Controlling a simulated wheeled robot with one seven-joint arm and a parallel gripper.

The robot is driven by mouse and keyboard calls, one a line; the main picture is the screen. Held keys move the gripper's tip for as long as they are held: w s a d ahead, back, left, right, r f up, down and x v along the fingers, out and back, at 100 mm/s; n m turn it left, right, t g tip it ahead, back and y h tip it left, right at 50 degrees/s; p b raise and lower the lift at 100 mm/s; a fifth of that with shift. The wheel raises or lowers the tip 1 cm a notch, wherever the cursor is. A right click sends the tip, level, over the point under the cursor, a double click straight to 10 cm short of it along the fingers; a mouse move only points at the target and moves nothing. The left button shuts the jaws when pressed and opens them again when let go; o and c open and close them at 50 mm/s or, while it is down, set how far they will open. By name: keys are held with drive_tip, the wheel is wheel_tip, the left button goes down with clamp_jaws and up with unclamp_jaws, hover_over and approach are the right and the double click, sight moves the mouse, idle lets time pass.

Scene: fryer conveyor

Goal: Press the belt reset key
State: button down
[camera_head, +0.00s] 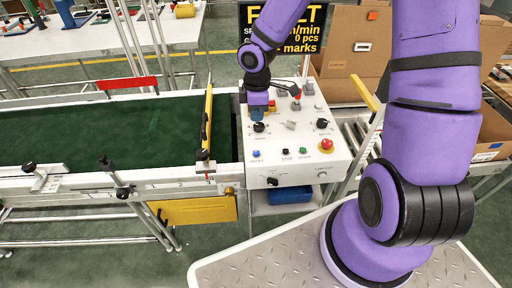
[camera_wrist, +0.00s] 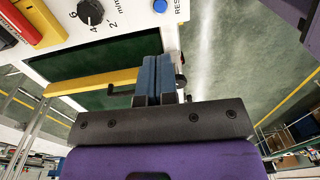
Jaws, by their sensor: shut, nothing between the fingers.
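The blue reset key (camera_head: 256,153) is a small round button at the front left of the sloping white control panel (camera_head: 278,172). In the wrist view the blue key (camera_wrist: 160,6) shows at the top edge, with part of its label beside it. My gripper (camera_head: 257,117) is over the left part of the panel, behind the key and close to a black knob (camera_head: 259,127). Its two blue fingers (camera_wrist: 156,60) are together with nothing between them. A gap shows between the fingertips and the key in the wrist view.
A black stop button (camera_head: 286,151), a green start button (camera_head: 303,150) and a red mushroom button (camera_head: 326,145) lie right of the key. A green belt (camera_head: 120,135) runs left of the panel. A display (camera_head: 300,30) with yellow text stands behind. Cardboard boxes (camera_head: 345,58) are at right.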

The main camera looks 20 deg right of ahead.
sight(257, 153)
drive_tip(key=f, duration=1.4)
drive_tip(key=shift+s+a, duration=0.15)
drive_tip(key=shift+s, duration=0.15)
drive_tip(key=shift+f, duration=0.1)
drive_tip(key=shift+s+f, duration=0.25)
drive_tip(key=shift+f, duration=0.45)
drive_tip(key=shift+r, duration=0.1)
drive_tip(key=shift+w+r, duration=0.1)
drive_tip(key=shift+r, duration=0.15)
wheel_tip(257, 153, up, 14)
drive_tip(key=shift+w, duration=0.4)
